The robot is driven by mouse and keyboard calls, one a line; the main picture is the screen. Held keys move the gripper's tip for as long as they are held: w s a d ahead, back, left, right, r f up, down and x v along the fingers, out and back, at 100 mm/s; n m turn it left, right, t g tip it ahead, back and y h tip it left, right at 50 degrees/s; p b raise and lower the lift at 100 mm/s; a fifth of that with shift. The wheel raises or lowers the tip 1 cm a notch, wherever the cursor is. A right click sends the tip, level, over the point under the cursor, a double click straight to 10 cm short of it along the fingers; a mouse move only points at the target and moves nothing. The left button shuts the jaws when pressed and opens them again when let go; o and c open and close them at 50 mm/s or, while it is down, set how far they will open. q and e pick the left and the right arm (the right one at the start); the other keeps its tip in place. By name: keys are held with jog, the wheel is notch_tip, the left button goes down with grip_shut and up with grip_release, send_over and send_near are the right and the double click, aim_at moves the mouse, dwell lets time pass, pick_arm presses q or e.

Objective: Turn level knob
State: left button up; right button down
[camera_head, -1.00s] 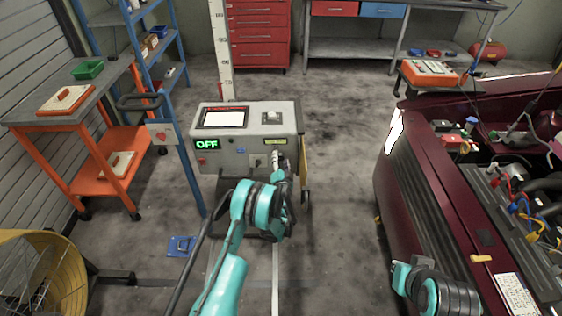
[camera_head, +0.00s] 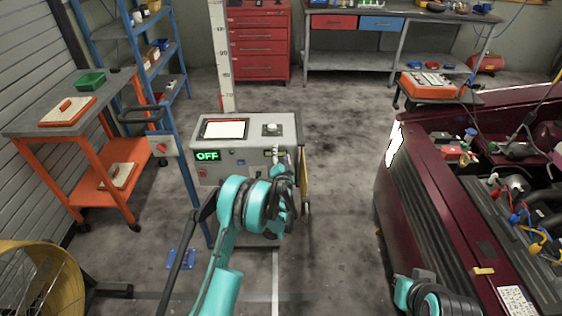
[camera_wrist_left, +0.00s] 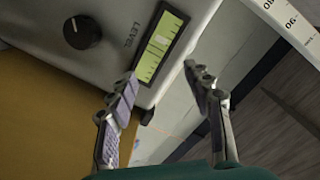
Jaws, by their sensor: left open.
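The grey console (camera_head: 250,126) stands ahead, with a lit green OFF sign (camera_head: 207,156) on its front face. In the left wrist view, a round black knob (camera_wrist_left: 82,32) sits beside the printed word LEVEL, next to a yellow-green display (camera_wrist_left: 161,46). My left gripper (camera_wrist_left: 160,76) is open and empty. Its fingers appear below the display, off to the lower right of the knob and apart from it. In the head view, my left gripper (camera_head: 284,160) is at the right part of the console's front. My arm hides the knob there.
An orange cart (camera_head: 28,118) and blue shelf stand at left, a yellow round fan (camera_head: 45,290) at lower left. A dark red car (camera_head: 410,200) with open engine bay is at right. Floor between console and car is clear. My right arm shows at lower right.

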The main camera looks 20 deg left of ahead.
pick_arm(q)
jog(key=shift+s+a+f+n, duration=0.25)
jog(key=shift+f+n, duration=0.15)
jog(key=shift+n, duration=0.1)
jog(key=s+f+n+g+h+p, duration=0.2)
jog(key=s+f+n+h, duration=0.35)
jog(key=n, duration=0.95)
jog(key=shift+y, duration=0.75)
jog(key=b+x, duration=0.1)
jog(key=x, duration=0.2)
jog(key=f+b+x, duration=0.1)
jog(key=x, duration=0.2)
jog(key=shift+d, duration=0.1)
grip_shut()
